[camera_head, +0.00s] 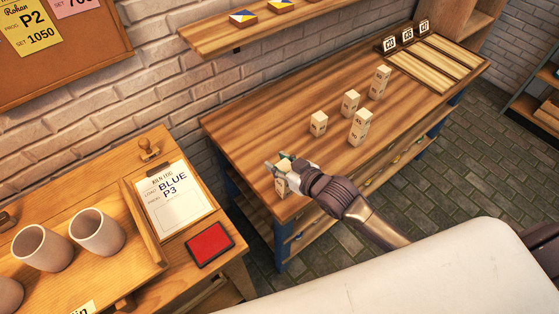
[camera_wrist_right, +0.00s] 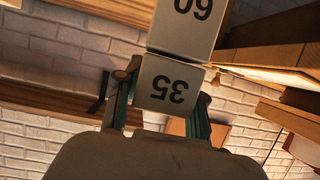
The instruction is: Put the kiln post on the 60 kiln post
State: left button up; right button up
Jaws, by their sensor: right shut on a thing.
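My right gripper (camera_head: 283,165) is over the near left end of the wooden workbench (camera_head: 245,140). It is shut on a pale kiln post marked 35 (camera_wrist_right: 170,84), which sits between its green fingers in the wrist view. The 60 kiln post (camera_wrist_right: 188,28) adjoins the 35 post's end there, with both numbers upside down. In the head view a pale post (camera_head: 280,187) shows directly under the gripper. The two posts look roughly in line and appear to meet; I cannot tell whether full weight rests on the lower one. My left gripper is not in view.
Several pale posts stand farther along the bench: single ones (camera_head: 318,122) and (camera_head: 349,103), and taller ones (camera_head: 360,127) and (camera_head: 379,82). Slatted wood (camera_head: 435,64) with number cards lies at the far end. A side table with cups (camera_head: 97,232) and a clipboard (camera_head: 173,200) is left.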

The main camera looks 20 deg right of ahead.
jog(key=shift+f, duration=0.2)
jog(key=o, duration=1.2)
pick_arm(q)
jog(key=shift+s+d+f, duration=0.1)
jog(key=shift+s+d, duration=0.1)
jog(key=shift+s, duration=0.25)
pick_arm(e)
jog(key=shift+r, duration=0.15)
